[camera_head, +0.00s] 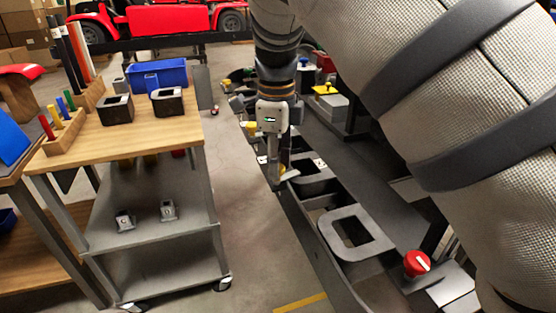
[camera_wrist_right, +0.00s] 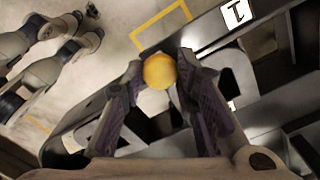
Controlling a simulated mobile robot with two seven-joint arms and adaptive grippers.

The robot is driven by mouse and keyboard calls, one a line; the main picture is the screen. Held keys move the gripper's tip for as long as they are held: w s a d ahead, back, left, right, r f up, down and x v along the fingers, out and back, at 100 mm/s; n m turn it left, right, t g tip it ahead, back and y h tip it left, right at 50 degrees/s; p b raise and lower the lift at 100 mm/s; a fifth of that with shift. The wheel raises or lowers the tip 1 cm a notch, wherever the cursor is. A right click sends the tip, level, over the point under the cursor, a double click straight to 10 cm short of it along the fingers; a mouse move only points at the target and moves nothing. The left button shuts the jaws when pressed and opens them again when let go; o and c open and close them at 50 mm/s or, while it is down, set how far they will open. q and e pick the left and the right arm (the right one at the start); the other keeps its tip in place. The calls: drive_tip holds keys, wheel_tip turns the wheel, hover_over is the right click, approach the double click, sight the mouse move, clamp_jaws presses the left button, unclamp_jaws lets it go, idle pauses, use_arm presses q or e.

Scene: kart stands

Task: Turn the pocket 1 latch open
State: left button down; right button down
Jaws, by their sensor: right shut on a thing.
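My right gripper (camera_head: 276,174) reaches down to the dark grey rack of pockets in the head view. In the right wrist view my right gripper's fingers (camera_wrist_right: 160,66) are closed around a round yellow knob, the pocket 1 latch (camera_wrist_right: 159,72). A white label with a black "1" (camera_wrist_right: 237,12) is on the rack near it. In the head view the latch is mostly hidden by the fingers, and its exact turn angle cannot be told. My left gripper is not in view.
The dark rack (camera_head: 352,232) has square pocket openings. A red knob with a white bar (camera_head: 417,263) is at its near end. A wooden-topped cart (camera_head: 150,135) with dark blocks and a blue bin (camera_head: 160,74) stands left. Clear floor lies between cart and rack.

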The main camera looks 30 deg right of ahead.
drive_tip(key=n, duration=0.4)
drive_tip(key=shift+n, duration=0.4)
drive_tip(key=n, duration=0.3)
drive_tip(key=shift+n, duration=0.3)
drive_tip(key=n, duration=0.3)
drive_tip(key=shift+n, duration=2.3)
drive_tip(key=c, duration=1.2)
unclamp_jaws()
drive_tip(key=shift+c, duration=0.2)
